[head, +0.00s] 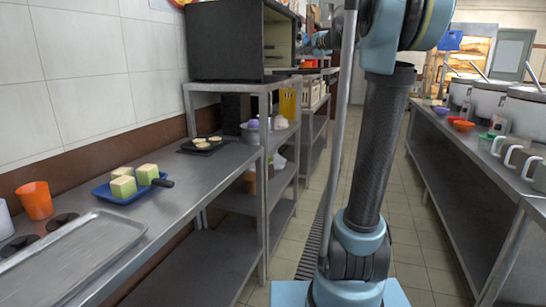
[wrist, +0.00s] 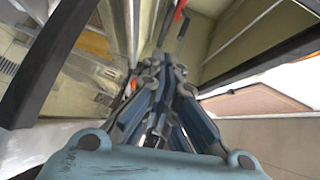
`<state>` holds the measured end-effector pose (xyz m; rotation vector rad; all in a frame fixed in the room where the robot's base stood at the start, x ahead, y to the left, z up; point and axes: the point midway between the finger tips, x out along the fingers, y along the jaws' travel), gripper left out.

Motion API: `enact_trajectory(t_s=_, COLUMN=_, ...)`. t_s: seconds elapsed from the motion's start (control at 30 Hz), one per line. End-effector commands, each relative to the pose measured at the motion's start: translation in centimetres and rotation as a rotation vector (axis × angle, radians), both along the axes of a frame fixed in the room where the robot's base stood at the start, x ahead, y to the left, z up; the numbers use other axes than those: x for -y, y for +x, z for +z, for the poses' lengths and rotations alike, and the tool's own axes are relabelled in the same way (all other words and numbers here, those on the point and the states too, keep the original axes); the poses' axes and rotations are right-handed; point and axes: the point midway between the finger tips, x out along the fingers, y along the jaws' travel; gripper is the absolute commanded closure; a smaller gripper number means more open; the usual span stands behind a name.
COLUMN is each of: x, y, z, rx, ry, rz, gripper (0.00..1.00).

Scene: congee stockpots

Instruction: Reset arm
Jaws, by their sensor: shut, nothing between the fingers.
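My gripper (wrist: 168,68) shows in the wrist view. Its blue and grey fingers are drawn together with nothing between them, and they point away into open space with no object at their tips. In the head view my arm stands upright in the aisle, right of the middle, and bends at the top edge.
At left, a steel counter (head: 205,178) holds a blue tray (head: 120,198) with green-topped blocks, an orange cup (head: 36,200) and a black pan (head: 202,146). A black oven (head: 235,45) stands behind. At right, a counter (head: 450,145) holds stockpots (head: 488,100). The aisle floor (head: 420,250) is clear.

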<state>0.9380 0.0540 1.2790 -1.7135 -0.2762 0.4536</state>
Motion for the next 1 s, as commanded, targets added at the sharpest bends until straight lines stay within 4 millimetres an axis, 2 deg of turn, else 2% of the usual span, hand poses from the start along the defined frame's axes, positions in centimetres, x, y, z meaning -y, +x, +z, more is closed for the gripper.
enact_trajectory(t_s=0.07, x=-0.1, y=-0.4, z=-0.3, rx=-0.002, ry=-0.01, rz=0.005, gripper=1.0)
enact_trajectory(t_s=0.27, x=-0.8, y=-3.3, z=-3.1, rx=-0.024, ry=-0.096, rz=0.055, gripper=1.0)
enact_trajectory(t_s=0.47, x=-2.1, y=-6.9, z=-6.3, rx=-0.052, ry=-0.192, rz=0.117, gripper=1.0)
enact_trajectory(t_s=0.57, x=-2.8, y=-9.2, z=-8.5, rx=-0.073, ry=-0.253, rz=0.156, gripper=1.0)
enact_trajectory(t_s=0.67, x=-3.6, y=-12.3, z=-11.6, rx=-0.103, ry=-0.333, rz=0.209, gripper=1.0)
enact_trajectory(t_s=0.77, x=-4.3, y=-16.4, z=-15.8, rx=-0.144, ry=-0.437, rz=0.275, gripper=1.0)
enact_trajectory(t_s=1.0, x=-4.1, y=-26.7, z=-26.6, rx=-0.269, ry=-0.688, rz=0.426, gripper=1.0)
